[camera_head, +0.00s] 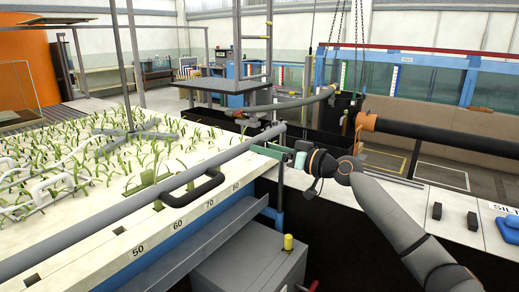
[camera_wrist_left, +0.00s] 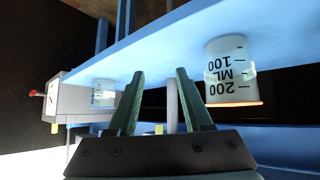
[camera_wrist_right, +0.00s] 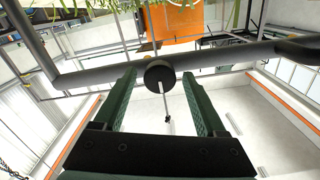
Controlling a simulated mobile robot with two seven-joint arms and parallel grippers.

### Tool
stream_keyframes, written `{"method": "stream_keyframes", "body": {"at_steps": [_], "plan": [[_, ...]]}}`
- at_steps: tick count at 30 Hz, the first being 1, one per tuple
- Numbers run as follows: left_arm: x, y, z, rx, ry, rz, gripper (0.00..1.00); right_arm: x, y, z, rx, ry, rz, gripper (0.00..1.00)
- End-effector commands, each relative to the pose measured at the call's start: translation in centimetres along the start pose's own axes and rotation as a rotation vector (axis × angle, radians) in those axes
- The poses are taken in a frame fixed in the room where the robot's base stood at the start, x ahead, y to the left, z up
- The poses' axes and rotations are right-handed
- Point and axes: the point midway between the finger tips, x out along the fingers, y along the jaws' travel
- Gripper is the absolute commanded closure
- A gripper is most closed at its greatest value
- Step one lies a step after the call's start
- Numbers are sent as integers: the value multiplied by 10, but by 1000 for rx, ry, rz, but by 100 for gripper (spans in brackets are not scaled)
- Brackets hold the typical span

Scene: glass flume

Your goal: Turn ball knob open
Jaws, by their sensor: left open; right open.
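A small red ball knob (camera_wrist_left: 36,93) shows at the far left of the left wrist view, on a short lever at a pale grey box (camera_wrist_left: 75,95). My left gripper (camera_wrist_left: 160,74) is open and empty, apart from the knob and to its right; it is not seen in the head view. My right gripper (camera_head: 272,149) is open beside the end of a long grey rail (camera_head: 230,155). In the right wrist view my right gripper (camera_wrist_right: 163,72) has a round dark end piece (camera_wrist_right: 160,76) in line between its fingers; contact cannot be told.
A blue beam (camera_wrist_left: 170,45) crosses the left wrist view, with a marked beaker (camera_wrist_left: 232,75) right of the fingers and a smaller cup (camera_wrist_left: 103,95) left. A grey cabinet (camera_head: 250,270) stands below the planted bed (camera_head: 110,215). A black handle (camera_head: 192,190) sits along the bed edge.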

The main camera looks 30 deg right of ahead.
Motion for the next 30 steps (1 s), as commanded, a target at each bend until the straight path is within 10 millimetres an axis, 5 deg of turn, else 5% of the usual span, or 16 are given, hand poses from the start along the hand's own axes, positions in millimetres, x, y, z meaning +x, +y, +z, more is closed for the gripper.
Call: {"method": "stream_keyframes", "body": {"at_steps": [11, 30], "plan": [[0, 0, 0, 0, 0, 0, 50, -1, 1, 0, 1, 0, 0, 26], [0, 0, 0, 0, 0, 1, 50, -1, 1, 0, 0, 0, 0, 98]]}}
